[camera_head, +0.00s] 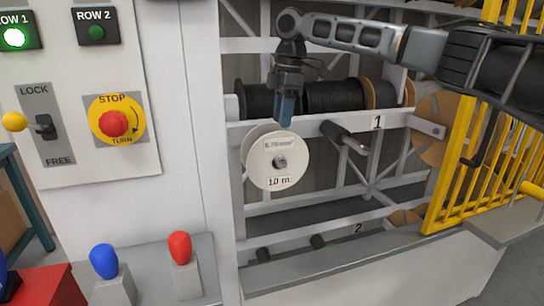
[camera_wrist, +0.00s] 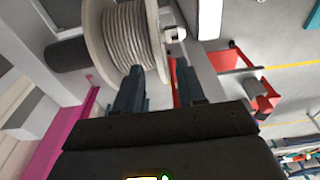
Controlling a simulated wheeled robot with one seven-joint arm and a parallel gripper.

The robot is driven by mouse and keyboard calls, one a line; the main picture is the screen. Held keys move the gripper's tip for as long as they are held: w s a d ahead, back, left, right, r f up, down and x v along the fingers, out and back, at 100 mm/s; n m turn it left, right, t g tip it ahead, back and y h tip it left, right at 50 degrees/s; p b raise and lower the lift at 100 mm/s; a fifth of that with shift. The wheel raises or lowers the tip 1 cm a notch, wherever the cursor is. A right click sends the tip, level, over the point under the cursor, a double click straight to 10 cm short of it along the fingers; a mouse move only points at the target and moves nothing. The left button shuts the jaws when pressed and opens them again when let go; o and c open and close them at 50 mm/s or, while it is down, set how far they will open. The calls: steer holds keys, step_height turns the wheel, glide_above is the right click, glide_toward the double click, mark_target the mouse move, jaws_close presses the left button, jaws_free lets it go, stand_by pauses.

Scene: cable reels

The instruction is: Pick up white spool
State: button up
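The white spool (camera_head: 285,178), labelled 10 m, hangs at the left end of the rack's upper white rail. Its round front face and hub point toward me. My gripper (camera_head: 285,119) points down just above the spool's top edge. In the wrist view the spool (camera_wrist: 129,30) is wound with pale cable. There the two fingers of my gripper (camera_wrist: 161,70) are apart, and the lower edge of the spool's front flange shows between or just beyond them. I cannot tell whether a finger touches it.
An empty dark peg (camera_head: 343,137) sticks out right of the spool, by label 1. Black cable reels (camera_head: 330,95) lie behind. A yellow barred gate (camera_head: 475,165) stands at right. The control panel (camera_head: 85,130) and blue and red levers (camera_head: 180,248) are at left.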

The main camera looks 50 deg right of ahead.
mark_target(274, 156)
steer(key=shift+w+a+f, duration=0.15)
steer(key=shift+f, duration=0.85)
steer(key=shift+w+a+f, duration=0.1)
steer(key=shift+f, duration=0.85)
steer(key=shift+c, duration=0.3)
jaws_close()
steer(key=shift+r, duration=0.1)
